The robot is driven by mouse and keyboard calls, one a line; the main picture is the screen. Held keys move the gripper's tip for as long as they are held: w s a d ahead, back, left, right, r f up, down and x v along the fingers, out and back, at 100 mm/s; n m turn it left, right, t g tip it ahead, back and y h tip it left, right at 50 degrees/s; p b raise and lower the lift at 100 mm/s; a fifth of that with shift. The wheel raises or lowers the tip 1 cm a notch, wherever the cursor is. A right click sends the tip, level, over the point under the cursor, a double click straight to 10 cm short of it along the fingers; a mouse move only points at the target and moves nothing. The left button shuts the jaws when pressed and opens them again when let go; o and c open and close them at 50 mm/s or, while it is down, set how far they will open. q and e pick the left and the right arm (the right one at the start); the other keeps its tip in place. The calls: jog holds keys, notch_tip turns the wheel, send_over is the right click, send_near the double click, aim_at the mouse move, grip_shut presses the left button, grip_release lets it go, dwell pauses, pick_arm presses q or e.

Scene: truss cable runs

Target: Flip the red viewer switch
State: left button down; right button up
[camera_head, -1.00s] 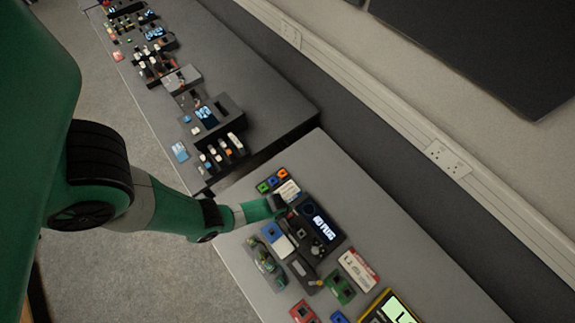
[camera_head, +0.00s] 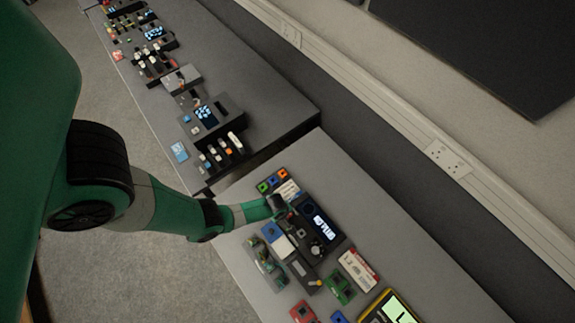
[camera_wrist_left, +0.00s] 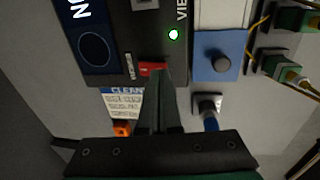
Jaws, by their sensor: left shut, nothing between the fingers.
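The red viewer switch (camera_wrist_left: 152,69) shows in the left wrist view, on the edge of a dark viewer box (camera_wrist_left: 125,55) with a small label beside it. My left gripper (camera_wrist_left: 159,76) is shut and empty, with its fingertips right at the red switch and partly covering it. I cannot tell whether they touch. A small light (camera_wrist_left: 173,34) on the box glows pale green. In the head view my left gripper (camera_head: 279,205) is at the near-left end of the viewer box, whose screen (camera_head: 319,224) shows white lettering; the switch is hard to make out there. My right gripper is out of view.
A white card (camera_wrist_left: 123,103) lies on the other side. Green connectors (camera_wrist_left: 288,68) with yellow wires are further right. Bare bench is at right (camera_head: 400,235).

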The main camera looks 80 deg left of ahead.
pick_arm(q)
jog(key=shift+f+b, duration=0.55)
jog(key=shift+f, duration=0.05)
jog(key=shift+r, duration=0.1)
notch_tip(320, 180, up, 7)
jog(key=p, duration=0.7)
dwell(0.5)
